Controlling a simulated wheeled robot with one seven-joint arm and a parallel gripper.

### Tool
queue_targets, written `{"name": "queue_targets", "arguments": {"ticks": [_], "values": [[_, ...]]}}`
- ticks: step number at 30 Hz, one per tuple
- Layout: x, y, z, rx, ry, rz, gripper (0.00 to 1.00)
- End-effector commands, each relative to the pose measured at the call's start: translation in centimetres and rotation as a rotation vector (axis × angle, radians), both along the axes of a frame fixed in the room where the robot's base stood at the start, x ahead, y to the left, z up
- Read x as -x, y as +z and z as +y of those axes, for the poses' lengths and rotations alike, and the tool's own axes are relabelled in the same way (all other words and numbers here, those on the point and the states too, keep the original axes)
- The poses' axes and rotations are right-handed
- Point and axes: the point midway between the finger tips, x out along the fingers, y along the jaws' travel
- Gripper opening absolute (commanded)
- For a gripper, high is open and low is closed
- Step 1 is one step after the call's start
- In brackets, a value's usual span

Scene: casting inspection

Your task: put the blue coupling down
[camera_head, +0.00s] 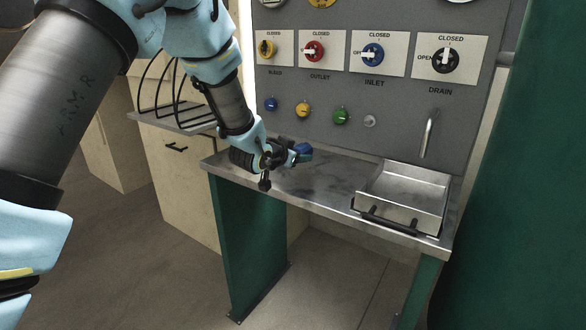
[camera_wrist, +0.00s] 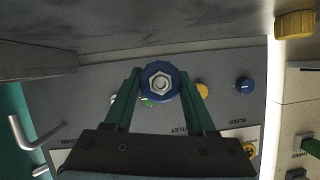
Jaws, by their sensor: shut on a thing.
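The blue coupling (camera_head: 304,150) is at the tip of my gripper (camera_head: 291,156) in the head view, over the left part of the steel bench top (camera_head: 325,182). In the wrist view the blue coupling (camera_wrist: 149,71) is a ridged round ring with a metal hex nut at its centre. It sits between the two green fingers of my gripper (camera_wrist: 161,82), which are shut on it. I cannot tell whether the coupling touches the bench; my gripper partly hides it in the head view.
A metal tray (camera_head: 397,211) with a black handle stands at the bench's right. A grey panel (camera_head: 400,105) with valve knobs and coloured fittings rises behind. A wire rack (camera_head: 172,88) is at left. A yellow ridged thing (camera_wrist: 296,24) shows in the wrist view. The bench middle is clear.

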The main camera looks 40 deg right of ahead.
Motion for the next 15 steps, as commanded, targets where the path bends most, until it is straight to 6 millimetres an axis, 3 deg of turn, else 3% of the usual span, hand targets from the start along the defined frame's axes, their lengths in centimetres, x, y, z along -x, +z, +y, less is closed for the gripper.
{"name": "queue_targets", "arguments": {"ticks": [10, 15], "values": [[0.0, -4.1, 0.0, -0.001, 0.000, 0.000, 0.00], [0.0, -5.1, 0.0, 0.002, 0.001, -0.001, 0.00]]}}
